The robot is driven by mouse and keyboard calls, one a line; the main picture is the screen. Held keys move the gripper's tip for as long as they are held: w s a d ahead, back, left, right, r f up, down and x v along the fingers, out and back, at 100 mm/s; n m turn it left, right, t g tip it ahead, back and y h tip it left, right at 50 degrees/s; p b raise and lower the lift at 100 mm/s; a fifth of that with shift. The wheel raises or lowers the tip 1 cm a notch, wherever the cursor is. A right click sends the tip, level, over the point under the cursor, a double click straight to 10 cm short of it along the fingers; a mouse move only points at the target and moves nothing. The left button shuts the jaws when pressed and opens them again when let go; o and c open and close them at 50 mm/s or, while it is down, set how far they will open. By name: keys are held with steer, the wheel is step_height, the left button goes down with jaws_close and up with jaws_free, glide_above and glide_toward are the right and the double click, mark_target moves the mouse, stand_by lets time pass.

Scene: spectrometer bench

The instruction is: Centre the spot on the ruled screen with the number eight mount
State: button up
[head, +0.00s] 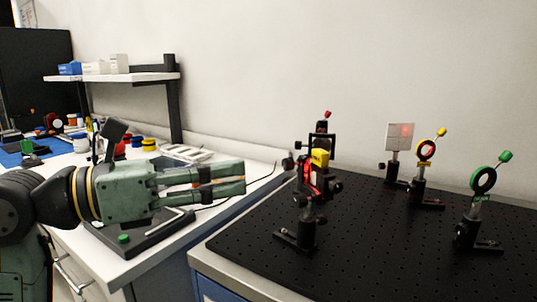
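The ruled screen (394,139), a pale square plate on a black post, stands at the back of the black breadboard. A red spot (405,131) shows on it, right of and above its middle. A black mount with knobs (308,197) and a yellow tag (320,157) stands on the left part of the breadboard. I cannot read a number on it, so I cannot tell if it is number eight. My gripper (245,177) points right, over the white bench, left of and apart from this mount.
A yellow ring mount (425,150) and a green ring mount (483,180) stand on the right of the breadboard (370,250). The breadboard's front middle is clear. A shelf (112,77) with boxes rises above the left bench, which holds several jars.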

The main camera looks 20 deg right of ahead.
mark_target(284, 164)
steer(key=d, duration=0.3)
steer(key=d+p, duration=0.1)
steer(key=d, duration=0.4)
steer(key=shift+w+d+p, duration=0.25)
steer(key=shift+d+p, duration=0.1)
steer(key=shift+c, duration=0.5)
jaws_close()
